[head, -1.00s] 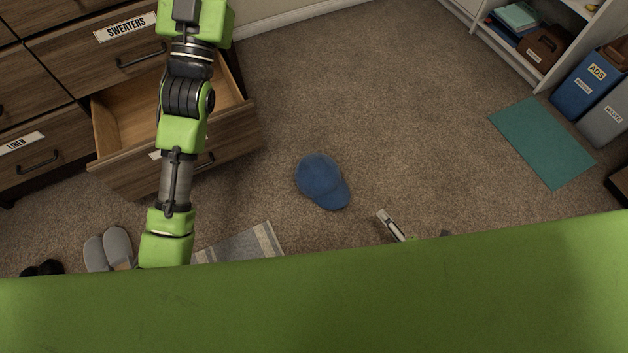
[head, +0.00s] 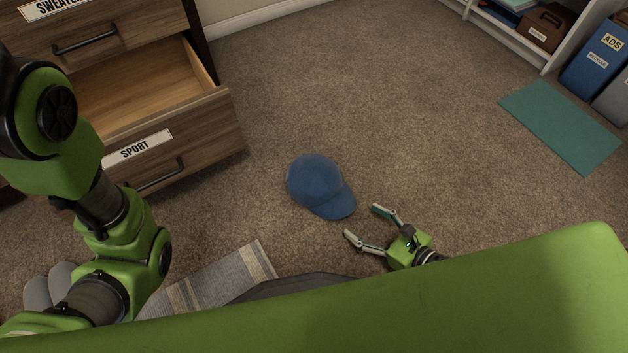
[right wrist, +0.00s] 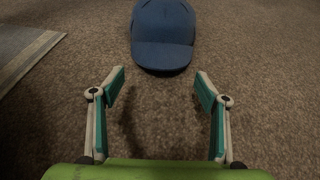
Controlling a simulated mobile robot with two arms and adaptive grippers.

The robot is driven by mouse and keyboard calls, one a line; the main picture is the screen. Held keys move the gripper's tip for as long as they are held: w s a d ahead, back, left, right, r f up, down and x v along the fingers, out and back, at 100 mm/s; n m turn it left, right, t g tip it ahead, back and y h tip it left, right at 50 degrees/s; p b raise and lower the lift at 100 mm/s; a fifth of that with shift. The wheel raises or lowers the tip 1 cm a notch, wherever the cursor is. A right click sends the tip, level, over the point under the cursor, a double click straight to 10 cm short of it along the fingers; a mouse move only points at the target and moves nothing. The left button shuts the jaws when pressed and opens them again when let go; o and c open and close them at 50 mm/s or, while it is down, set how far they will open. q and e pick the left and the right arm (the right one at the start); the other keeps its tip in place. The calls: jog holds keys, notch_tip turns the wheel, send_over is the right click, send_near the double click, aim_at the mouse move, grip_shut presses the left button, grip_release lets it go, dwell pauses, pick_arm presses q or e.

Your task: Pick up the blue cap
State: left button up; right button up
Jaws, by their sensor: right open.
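The blue cap (head: 319,186) lies on the carpet in the middle of the head view, its brim toward the lower right. My right gripper (head: 362,221) is open and empty, just to the lower right of the cap and apart from it. In the right wrist view the cap (right wrist: 164,36) lies straight ahead, beyond the open fingertips (right wrist: 160,82), with its brim facing the gripper. My left arm comes down the left side of the head view; its gripper is not visible.
An open, empty drawer labelled SPORT (head: 150,150) juts out at the left. A striped rug (head: 215,283) and grey slippers (head: 50,285) lie at lower left. A teal mat (head: 562,127) and a shelf with binders (head: 598,58) are at the right. Carpet around the cap is clear.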

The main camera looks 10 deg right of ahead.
aim_at(340, 203)
jog(key=b+x, duration=0.1)
jog(key=x, duration=0.4)
jog(key=shift+f, duration=0.1)
jog(key=shift+w+r+b+x, duration=0.15)
jog(key=shift+b+x, duration=0.5)
jog(key=shift+x, duration=0.7)
jog(key=shift+w+r+b+x, duration=0.1)
jog(key=shift+r+b+x, duration=0.15)
jog(key=shift+b+x, duration=0.75)
jog(key=shift+w+a+f+p, duration=0.1)
jog(key=shift+w+p, duration=0.2)
jog(key=shift+p, duration=0.15)
jog(key=c, duration=1.2)
